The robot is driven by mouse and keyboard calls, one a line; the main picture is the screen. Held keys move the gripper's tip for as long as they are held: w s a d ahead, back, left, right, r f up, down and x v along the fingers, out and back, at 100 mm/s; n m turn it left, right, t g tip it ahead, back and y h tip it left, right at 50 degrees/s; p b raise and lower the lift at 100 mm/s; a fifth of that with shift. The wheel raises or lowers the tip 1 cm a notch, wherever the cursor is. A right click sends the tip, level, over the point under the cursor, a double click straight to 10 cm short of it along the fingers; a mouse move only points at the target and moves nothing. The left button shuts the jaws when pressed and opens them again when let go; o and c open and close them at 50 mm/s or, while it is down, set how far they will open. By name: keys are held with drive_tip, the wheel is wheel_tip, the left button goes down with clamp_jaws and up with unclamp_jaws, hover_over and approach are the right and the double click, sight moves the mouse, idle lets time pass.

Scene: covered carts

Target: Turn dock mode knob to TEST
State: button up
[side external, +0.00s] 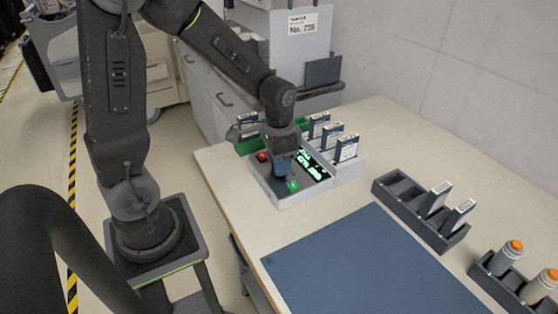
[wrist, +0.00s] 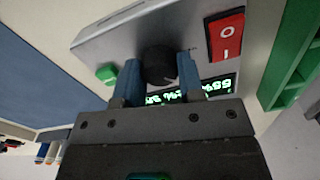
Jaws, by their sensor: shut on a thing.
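The dock (side external: 287,198) is a light grey box on the table with a lit green display (side external: 313,168). In the wrist view its black round mode knob (wrist: 159,64) sits between the two blue fingers of my gripper (wrist: 160,75). The fingers are shut on the knob from both sides. The knob's pointer and its mode labels cannot be made out. The display (wrist: 195,90) is partly hidden by the gripper. In the side view my gripper (side external: 284,168) points down onto the dock and hides the knob.
A green button (side external: 293,186) and a red switch (wrist: 225,35) flank the knob. Several upright modules (side external: 346,148) stand in the dock's back slots. A green tray (wrist: 292,55) is close beside. A dark rack (side external: 400,190) and a blue mat (side external: 365,260) lie on the table.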

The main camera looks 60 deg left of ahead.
drive_tip(key=shift+n, duration=0.4)
drive_tip(key=shift+c, duration=0.3)
drive_tip(key=n, duration=0.3)
drive_tip(key=shift+n, duration=2.6)
drive_tip(key=o, duration=0.9)
drive_tip(key=shift+r, duration=0.1)
wheel_tip(320, 180, up, 14)
drive_tip(key=shift+f, duration=0.15)
